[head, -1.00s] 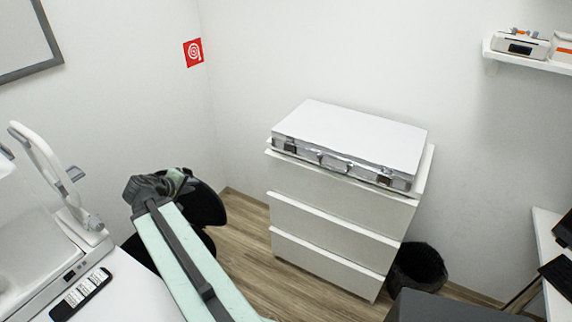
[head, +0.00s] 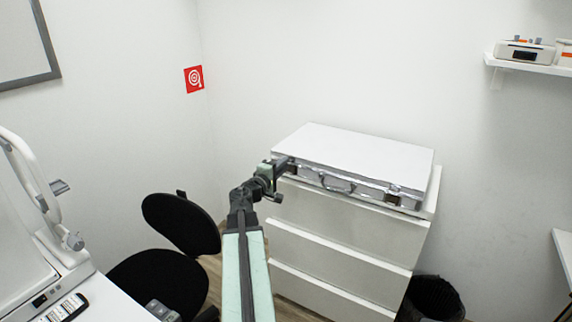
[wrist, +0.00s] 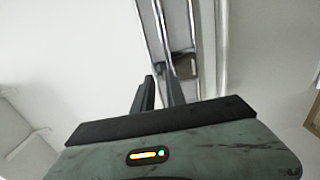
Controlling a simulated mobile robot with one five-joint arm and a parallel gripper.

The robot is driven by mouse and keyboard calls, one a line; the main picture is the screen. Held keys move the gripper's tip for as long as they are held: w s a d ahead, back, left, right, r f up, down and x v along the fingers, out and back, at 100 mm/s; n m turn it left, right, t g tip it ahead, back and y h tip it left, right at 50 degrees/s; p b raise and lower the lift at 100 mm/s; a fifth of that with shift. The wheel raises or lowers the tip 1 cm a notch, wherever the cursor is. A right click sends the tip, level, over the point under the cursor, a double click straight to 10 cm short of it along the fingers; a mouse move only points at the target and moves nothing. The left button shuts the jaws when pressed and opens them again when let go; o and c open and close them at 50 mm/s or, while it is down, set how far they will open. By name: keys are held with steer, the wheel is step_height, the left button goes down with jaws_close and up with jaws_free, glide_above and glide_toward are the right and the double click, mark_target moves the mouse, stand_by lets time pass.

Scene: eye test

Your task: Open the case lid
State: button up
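The case (head: 360,155) is a flat box with a white top and silvery metal edges, lying on a white drawer unit. Its lid is down. A handle (head: 337,183) and latches, one at the right (head: 391,198), show on its front side. My gripper (head: 287,164) is at the left end of that front, hiding the left latch in the head view. In the wrist view my gripper (wrist: 159,76) has two dark fingers with a narrow gap between them and nothing seen held. The metal edge of the case (wrist: 183,25) and a latch (wrist: 185,66) are just beyond the fingertips. Contact is unclear.
The drawer unit (head: 340,239) stands against the wall. A black chair (head: 180,224) is left of my arm, and a black bin (head: 431,298) is at the right of the drawers. A shelf (head: 530,65) is high at the right. The space above the case is clear.

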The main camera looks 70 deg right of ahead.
steer(key=shift+s+d, duration=0.2)
steer(key=shift+d, duration=0.9)
jaws_close()
stand_by(0.5)
